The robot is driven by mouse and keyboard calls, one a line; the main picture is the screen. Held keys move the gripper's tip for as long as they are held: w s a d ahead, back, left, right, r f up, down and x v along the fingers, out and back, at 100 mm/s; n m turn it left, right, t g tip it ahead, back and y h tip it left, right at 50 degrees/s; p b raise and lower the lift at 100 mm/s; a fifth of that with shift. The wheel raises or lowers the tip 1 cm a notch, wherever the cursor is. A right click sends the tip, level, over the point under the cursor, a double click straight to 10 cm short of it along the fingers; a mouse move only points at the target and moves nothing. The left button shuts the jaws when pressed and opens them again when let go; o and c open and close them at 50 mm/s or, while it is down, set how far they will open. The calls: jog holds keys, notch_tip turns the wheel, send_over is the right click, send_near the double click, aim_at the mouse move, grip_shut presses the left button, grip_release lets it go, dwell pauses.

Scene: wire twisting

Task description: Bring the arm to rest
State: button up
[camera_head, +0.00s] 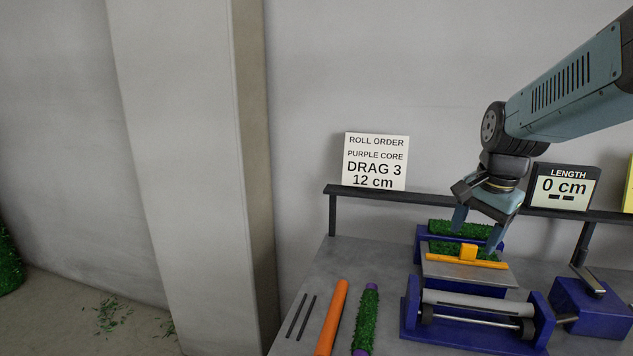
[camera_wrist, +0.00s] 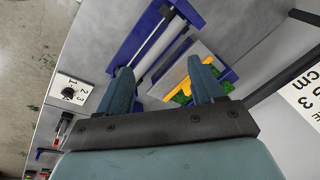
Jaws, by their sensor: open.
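My gripper (camera_head: 481,232) hangs at the end of my arm over the blue-framed fixture at the back of the bench. Its two fingers are spread apart with nothing between them that I can see as held. In the head view the fingers overlap a yellow bar with a raised block (camera_head: 468,253), which lies across a grey plate (camera_head: 463,272). In the wrist view the open fingers (camera_wrist: 165,88) point down toward the bench, with the yellow bar (camera_wrist: 188,79) near the right finger. Whether the fingers touch anything is unclear.
A blue roller stand (camera_head: 470,337) is in front of the plate. An orange rod (camera_head: 332,318), a green-bristled rod with purple ends (camera_head: 366,322) and two thin dark rods lie at left. An order sign (camera_head: 375,161) and a length display reading 0 cm (camera_head: 562,187) stand on the back rail.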

jog(key=s+a+r+n+t, duration=0.3)
jog(key=s+a+n, duration=0.4)
jog(key=s+n, duration=0.4)
jog(key=shift+r, duration=0.5)
